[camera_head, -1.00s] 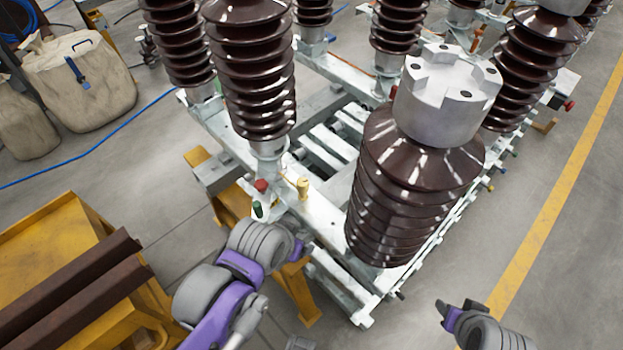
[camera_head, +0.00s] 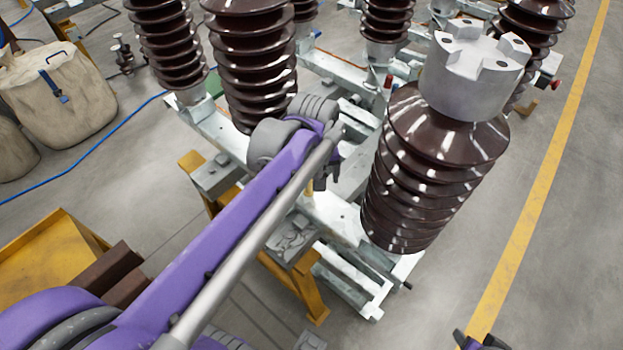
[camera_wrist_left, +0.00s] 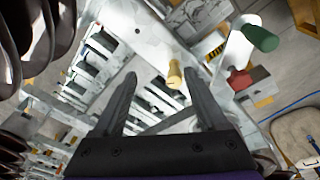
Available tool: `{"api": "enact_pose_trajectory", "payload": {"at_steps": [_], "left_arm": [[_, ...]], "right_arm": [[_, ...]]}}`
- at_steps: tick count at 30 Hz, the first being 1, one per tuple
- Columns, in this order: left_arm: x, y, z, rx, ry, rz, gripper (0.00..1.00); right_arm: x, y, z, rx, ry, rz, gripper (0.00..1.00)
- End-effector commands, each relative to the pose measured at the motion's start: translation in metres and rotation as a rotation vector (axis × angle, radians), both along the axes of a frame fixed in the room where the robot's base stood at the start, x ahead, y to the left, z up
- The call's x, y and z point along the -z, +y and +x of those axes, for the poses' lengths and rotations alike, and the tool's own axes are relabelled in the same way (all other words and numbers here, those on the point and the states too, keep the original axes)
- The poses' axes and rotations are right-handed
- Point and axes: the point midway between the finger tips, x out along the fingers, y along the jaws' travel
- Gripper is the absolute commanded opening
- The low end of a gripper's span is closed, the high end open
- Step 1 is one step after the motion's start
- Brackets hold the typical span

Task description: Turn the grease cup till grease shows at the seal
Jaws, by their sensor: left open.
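The grease cup, a small brass-coloured fitting (camera_wrist_left: 175,74), stands on the pale metal frame (camera_wrist_left: 150,38) in the left wrist view. In the head view it is mostly hidden by my left arm. My left gripper (camera_wrist_left: 161,76) is open and empty. The cup shows between its fingertips, nearer the right finger; I cannot tell whether they touch. The left gripper also shows in the head view (camera_head: 325,178), low over the frame beside a brown insulator. My right gripper (camera_head: 480,341) is partly in view at the bottom edge. No grease or seal can be made out.
A green handle (camera_wrist_left: 260,38) and a red knob (camera_wrist_left: 239,79) sit near the cup. Ribbed brown insulators (camera_head: 430,170) stand closely around. Open floor lies right.

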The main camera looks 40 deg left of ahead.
Motion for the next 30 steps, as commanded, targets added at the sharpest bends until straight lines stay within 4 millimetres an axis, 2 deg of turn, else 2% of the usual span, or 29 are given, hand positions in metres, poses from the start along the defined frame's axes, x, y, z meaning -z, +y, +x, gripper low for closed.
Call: {"api": "enact_pose_trajectory", "payload": {"at_steps": [1,3,6,10,17,30], "left_arm": [[0.002,0.015,0.013,-0.084,0.029,-0.015,0.75],[0.003,0.03,0.026,-0.193,0.067,-0.035,0.75],[0.005,0.049,0.041,-0.32,0.109,-0.056,0.75],[0.008,0.065,0.051,-0.422,0.145,-0.069,0.75],[0.02,0.07,0.054,-0.462,0.158,-0.075,0.75],[0.098,0.07,0.054,-0.459,0.157,-0.075,0.75]], "right_arm": [[0.006,0.0,-0.001,0.0,0.002,0.0,0.5],[0.009,0.0,-0.002,0.0,0.004,0.0,0.5],[0.013,0.0,-0.003,0.0,0.006,0.0,0.5],[0.015,0.0,-0.003,0.0,0.007,0.0,0.5],[0.017,0.0,-0.004,0.0,0.007,0.0,0.5],[0.025,0.0,-0.005,0.0,0.01,0.0,0.5]]}}
